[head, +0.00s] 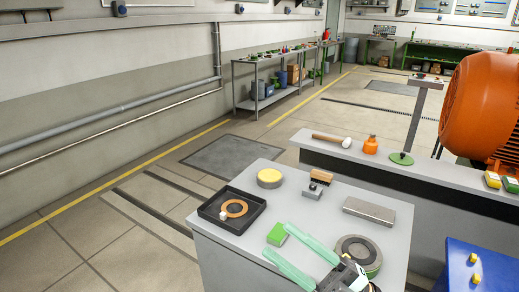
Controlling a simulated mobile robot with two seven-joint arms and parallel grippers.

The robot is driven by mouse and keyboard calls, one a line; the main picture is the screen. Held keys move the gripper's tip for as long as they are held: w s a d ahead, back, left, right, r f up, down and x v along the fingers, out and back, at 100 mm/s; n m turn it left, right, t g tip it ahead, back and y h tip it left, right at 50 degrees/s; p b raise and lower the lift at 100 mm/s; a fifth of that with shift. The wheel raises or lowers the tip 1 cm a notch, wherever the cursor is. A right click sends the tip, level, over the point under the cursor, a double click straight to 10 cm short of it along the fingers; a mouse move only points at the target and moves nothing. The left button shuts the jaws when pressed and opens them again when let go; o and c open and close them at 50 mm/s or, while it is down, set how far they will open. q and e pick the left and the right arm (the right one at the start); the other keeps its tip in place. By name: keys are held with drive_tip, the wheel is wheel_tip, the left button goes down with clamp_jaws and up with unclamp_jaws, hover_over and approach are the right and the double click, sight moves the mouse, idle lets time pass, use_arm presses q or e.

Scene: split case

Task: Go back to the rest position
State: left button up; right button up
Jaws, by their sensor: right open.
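My right gripper (276,239) comes in from the bottom of the head view over the grey table. Its two pale green fingers are spread apart and nothing is gripped. A small green block (277,234) lies on the table at the fingertips, partly between them in the picture; I cannot tell the height gap. A round grey-and-green ring-shaped part (373,248) lies just right of the fingers, partly hidden by the gripper body. My left gripper is not in view.
The grey table (324,219) also holds a black tray (210,210) with an orange ring, a yellow-topped disc (270,178), a wood-topped block (320,177) and a grey bar (369,211). Behind is a bench with a mallet (331,139) and an orange motor (482,105). A blue box (500,262) stands at right.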

drive_tip(key=w+d+f+m+t+h+p, duration=0.15)
drive_tip(key=d+f+m+t+h, duration=0.25)
drive_tip(key=f+m+h, duration=0.4)
drive_tip(key=w+d+f+m+t+h+b, duration=0.1)
drive_tip(key=w+d+f+m+t+h, duration=0.1)
drive_tip(key=d+f+m+t+h, duration=0.4)
drive_tip(key=s+f+m+g+h, duration=0.2)
drive_tip(key=s+f, duration=0.3)
drive_tip(key=f, duration=0.3)
drive_tip(key=s+d+f+m+g+h+p, duration=0.1)
drive_tip(key=s+f+m+g, duration=0.3)
drive_tip(key=f, duration=0.3)
drive_tip(key=s+d+f+m+g+h, duration=0.1)
drive_tip(key=s+f+m+g+h, duration=0.1)
drive_tip(key=s+f+m+g, duration=0.2)
wheel_tip(320, 180, down, 5)
drive_tip(key=shift+s+r+h, duration=0.15)
drive_tip(key=shift+s+h, duration=0.15)
drive_tip(key=shift+s, duration=0.75)
drive_tip(key=shift+d, duration=0.1)
